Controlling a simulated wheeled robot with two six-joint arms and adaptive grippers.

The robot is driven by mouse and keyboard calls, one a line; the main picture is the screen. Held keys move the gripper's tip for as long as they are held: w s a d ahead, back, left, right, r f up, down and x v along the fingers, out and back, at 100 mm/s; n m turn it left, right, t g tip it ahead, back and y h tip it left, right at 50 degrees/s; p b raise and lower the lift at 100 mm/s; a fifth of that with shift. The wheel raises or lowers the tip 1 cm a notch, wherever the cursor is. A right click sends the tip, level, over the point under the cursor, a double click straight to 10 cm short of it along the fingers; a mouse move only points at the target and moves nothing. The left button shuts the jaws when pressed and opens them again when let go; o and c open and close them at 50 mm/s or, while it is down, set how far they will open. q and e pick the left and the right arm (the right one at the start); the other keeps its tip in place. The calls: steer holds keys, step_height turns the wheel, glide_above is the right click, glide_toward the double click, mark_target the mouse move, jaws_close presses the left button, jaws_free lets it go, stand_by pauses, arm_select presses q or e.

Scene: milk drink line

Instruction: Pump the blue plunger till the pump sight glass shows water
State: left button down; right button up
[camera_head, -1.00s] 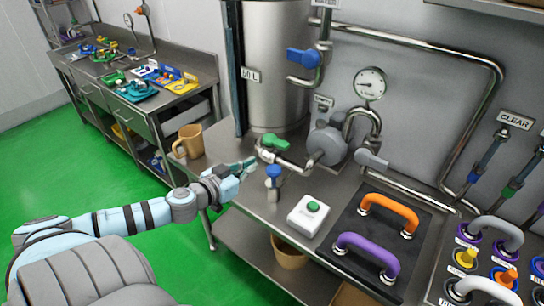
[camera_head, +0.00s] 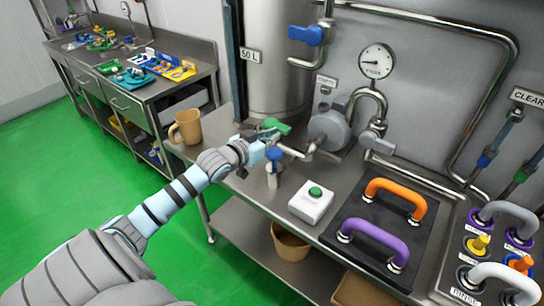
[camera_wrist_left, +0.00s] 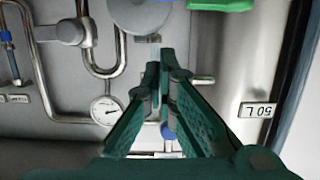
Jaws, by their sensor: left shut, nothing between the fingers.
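In the left wrist view, the gripper's dark green fingers (camera_wrist_left: 166,62) converge in the middle. The green handle also shows at that view's top edge (camera_wrist_left: 202,4). My right gripper is not in view.
A steel tank (camera_head: 278,75) labelled 50 L stands behind. A blue valve lever (camera_head: 306,35) and a gauge (camera_head: 376,61) are on the piping. A tan mug (camera_head: 187,126), a green-button box (camera_head: 312,204), and orange (camera_head: 396,192) and purple (camera_head: 374,240) handles surround the plunger.

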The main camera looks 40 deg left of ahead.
mark_target(272, 156)
arm_select(q)
step_height(272, 156, down, 3)
steer(key=shift+w+r, duration=0.1)
steer(key=shift+f, duration=0.45)
steer(key=shift+f, duration=0.1)
